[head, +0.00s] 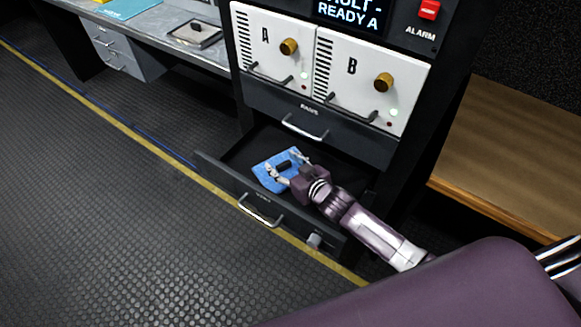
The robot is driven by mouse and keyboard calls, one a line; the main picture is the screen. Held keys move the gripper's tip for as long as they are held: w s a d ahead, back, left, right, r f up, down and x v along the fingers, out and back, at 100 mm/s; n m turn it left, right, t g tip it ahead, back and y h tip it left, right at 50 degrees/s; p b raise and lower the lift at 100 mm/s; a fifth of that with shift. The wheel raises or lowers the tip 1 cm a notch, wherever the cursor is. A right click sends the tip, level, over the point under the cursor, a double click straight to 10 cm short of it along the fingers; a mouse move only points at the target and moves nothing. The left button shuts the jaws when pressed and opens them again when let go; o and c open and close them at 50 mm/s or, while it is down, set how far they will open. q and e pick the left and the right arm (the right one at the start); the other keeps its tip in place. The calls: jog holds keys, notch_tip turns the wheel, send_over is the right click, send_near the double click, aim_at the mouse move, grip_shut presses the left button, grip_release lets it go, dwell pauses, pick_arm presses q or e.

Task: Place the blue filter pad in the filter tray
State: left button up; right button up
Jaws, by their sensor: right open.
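The blue filter pad (265,179) lies in the open lower drawer (225,179), with a small dark piece showing on its top. My right gripper (285,164) is open over the pad, its two fingers spread on either side of the dark piece. I cannot tell whether the fingers touch it. A shallow grey tray (178,36) with a dark object in it sits on the counter at the upper left; I cannot tell whether it is the filter tray. My left gripper is out of view.
The rack holds white units A (269,62) and B (350,85) with knobs and handles. The closed drawer marked FANS (345,131) is just above the open one. A wooden bench (510,150) stands at the right. The floor at the left is clear.

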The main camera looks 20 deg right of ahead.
jog(key=v, duration=1.1)
jog(key=shift+s+d, duration=0.15)
jog(key=shift+s, duration=0.2)
